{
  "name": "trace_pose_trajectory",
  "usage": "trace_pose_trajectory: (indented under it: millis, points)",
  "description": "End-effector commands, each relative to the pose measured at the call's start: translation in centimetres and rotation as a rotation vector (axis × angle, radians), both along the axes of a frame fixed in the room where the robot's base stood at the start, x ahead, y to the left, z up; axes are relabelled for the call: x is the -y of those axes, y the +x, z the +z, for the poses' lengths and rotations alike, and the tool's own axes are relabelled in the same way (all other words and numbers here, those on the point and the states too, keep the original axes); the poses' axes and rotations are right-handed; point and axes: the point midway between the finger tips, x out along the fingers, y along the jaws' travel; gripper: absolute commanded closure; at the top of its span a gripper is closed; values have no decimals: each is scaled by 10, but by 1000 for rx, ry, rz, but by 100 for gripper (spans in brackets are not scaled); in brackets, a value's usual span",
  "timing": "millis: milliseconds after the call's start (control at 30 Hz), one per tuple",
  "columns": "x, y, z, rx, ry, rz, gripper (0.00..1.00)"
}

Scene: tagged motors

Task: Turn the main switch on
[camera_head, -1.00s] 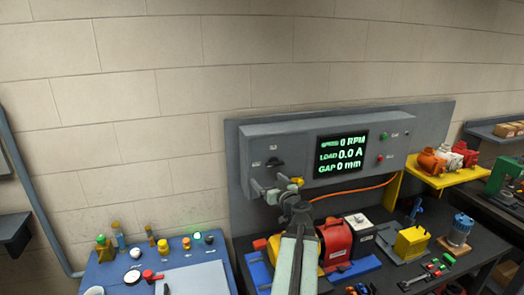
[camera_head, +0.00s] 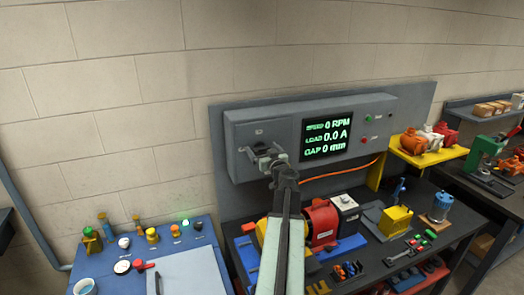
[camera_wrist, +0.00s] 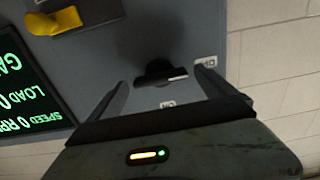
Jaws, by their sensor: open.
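The main switch is a black rotary knob (camera_wrist: 160,66) with a bar-like handle on the grey control panel (camera_head: 375,104). In the wrist view it sits between the two fingers of my gripper (camera_wrist: 162,82), which is open. Two small white labels are on the panel near the knob, one beside the right fingertip and one below the knob. I cannot see either finger touching the knob. In the head view my gripper (camera_head: 262,151) is in front of the panel's left part and mostly hides the switch.
The panel's screen (camera_head: 327,139) reads 0 RPM, 0.0 A and 0 mm. A yellow lever (camera_wrist: 68,20) is on the panel near the switch. A red motor (camera_head: 322,222) stands on the dark bench below. A blue table (camera_head: 205,250) with small parts is at left.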

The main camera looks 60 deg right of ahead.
Motion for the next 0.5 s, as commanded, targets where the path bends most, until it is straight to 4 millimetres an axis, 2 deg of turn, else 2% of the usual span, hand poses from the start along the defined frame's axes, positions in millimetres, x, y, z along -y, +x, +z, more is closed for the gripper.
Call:
trace_pose_trajectory:
  millis: [100,300,333,500]
  points:
    - [-1,0,0,0,0,0,8]
    - [-1,0,0,0,0,1,64]
    - [-1,0,0,0,0,1,68]
    - [-2,2,0,5,7,4,68]
